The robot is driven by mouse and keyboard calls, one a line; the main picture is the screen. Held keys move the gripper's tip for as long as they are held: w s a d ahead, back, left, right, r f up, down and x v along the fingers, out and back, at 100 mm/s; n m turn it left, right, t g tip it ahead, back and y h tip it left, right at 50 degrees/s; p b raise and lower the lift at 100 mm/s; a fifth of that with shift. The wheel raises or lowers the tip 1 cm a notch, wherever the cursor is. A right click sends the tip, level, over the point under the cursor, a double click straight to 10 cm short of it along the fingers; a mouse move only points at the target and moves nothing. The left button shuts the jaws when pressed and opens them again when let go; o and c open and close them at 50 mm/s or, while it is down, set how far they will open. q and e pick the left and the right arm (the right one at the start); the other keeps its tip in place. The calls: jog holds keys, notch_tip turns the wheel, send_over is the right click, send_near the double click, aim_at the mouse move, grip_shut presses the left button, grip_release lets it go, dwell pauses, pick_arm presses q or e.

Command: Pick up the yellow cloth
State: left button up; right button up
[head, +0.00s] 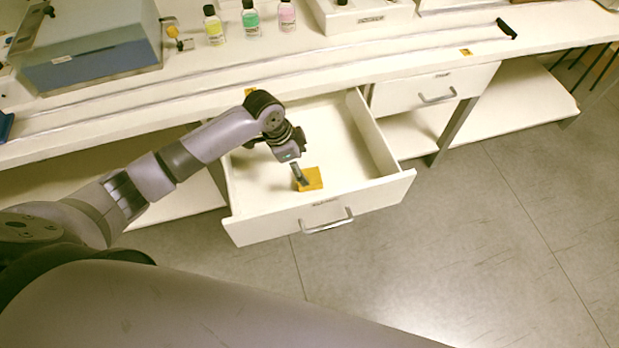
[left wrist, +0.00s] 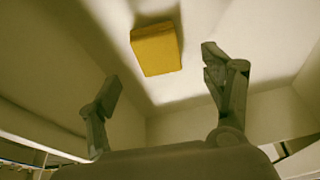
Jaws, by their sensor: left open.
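The yellow cloth (head: 314,180) lies as a folded block on the floor of the open drawer (head: 258,222), near its front. My left gripper (head: 301,174) reaches down into the drawer and overlaps the cloth's left edge in the head view. In the left wrist view the yellow cloth (left wrist: 156,49) sits beyond the fingertips, between and above them in the picture. The two fingers of the left gripper (left wrist: 160,76) are spread apart with nothing between them. A gap to the cloth seems to remain. My right gripper is not in view.
Drawer walls surround the gripper on all sides. A closed drawer (head: 434,91) is to the right. On the bench stand a blue-grey box (head: 90,58) and three bottles, yellow (head: 214,29), green (head: 251,19) and pink (head: 287,16). Open floor (head: 480,240) lies in front.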

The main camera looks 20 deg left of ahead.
aim_at(308, 177)
pick_arm(q)
jog(key=shift+d+f, duration=0.15)
jog(key=shift+f, duration=0.35)
jog(key=x, duration=0.4)
jog(key=shift+d+f, duration=0.35)
jog(key=shift+f, duration=0.15)
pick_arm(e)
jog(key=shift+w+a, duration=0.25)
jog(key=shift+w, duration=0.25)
pick_arm(q)
jog(key=c, duration=1.2)
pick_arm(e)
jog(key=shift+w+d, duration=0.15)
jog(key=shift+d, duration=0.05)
